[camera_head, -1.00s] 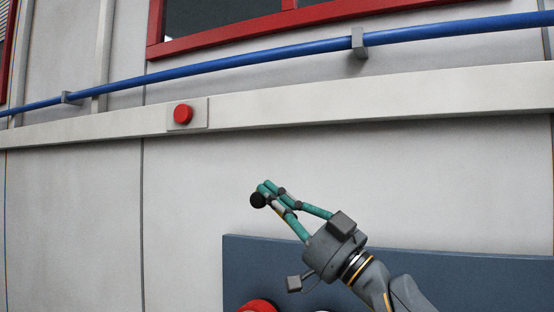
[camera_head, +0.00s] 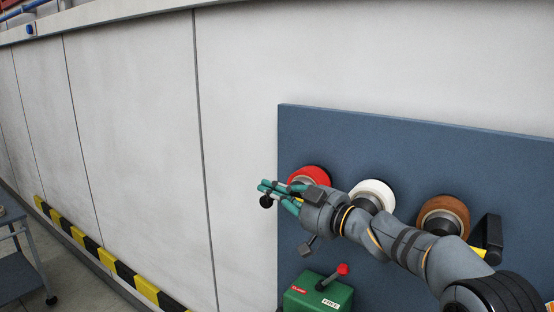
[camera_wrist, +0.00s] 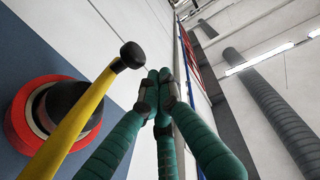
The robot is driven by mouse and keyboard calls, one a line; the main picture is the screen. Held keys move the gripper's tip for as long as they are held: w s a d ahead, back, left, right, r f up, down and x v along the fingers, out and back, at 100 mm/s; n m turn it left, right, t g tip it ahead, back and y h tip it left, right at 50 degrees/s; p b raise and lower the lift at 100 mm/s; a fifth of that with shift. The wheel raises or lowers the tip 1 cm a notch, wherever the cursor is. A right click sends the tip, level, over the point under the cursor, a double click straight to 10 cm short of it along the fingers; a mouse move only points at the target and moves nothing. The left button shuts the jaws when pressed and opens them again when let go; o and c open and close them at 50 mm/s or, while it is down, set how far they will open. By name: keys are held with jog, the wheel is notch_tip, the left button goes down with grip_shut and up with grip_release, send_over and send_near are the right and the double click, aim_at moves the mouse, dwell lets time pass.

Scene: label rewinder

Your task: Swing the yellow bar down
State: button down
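The yellow bar (camera_wrist: 75,130) runs up from the lower left in the wrist view and ends in a black knob (camera_wrist: 131,55). In the head view the knob (camera_head: 266,201) shows just below and left of my fingertips. Most of the bar there is hidden behind my arm; a short yellow piece (camera_head: 478,251) shows by the black block at right. My gripper (camera_head: 262,186) has teal fingers, with tips together in the wrist view (camera_wrist: 158,78). It looks shut and empty, with the bar beside the fingers, outside them. I cannot tell whether they touch.
A blue-grey panel (camera_head: 400,140) carries red (camera_head: 308,176), white (camera_head: 372,190) and brown (camera_head: 444,212) reels behind my arm. Below is a green box (camera_head: 318,294) with a red-knobbed lever (camera_head: 342,269). Left of the panel is bare wall. A cart (camera_head: 20,270) stands far left.

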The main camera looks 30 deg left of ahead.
jog(key=shift+s+f+h, duration=0.1)
jog(key=shift+f+h, duration=0.2)
jog(key=shift+f, duration=0.95)
jog(key=s+d+r+p, duration=0.2)
jog(key=d+r, duration=0.6)
jog(key=r, duration=0.2)
jog(key=shift+d+r, duration=0.35)
jog(key=shift+s+a, duration=0.1)
jog(key=w+a+f+b, duration=0.1)
jog(key=w+a+f, duration=0.1)
jog(key=a+f, duration=0.6)
jog(key=shift+a+f+b, duration=0.3)
jog(key=shift+f, duration=0.6)
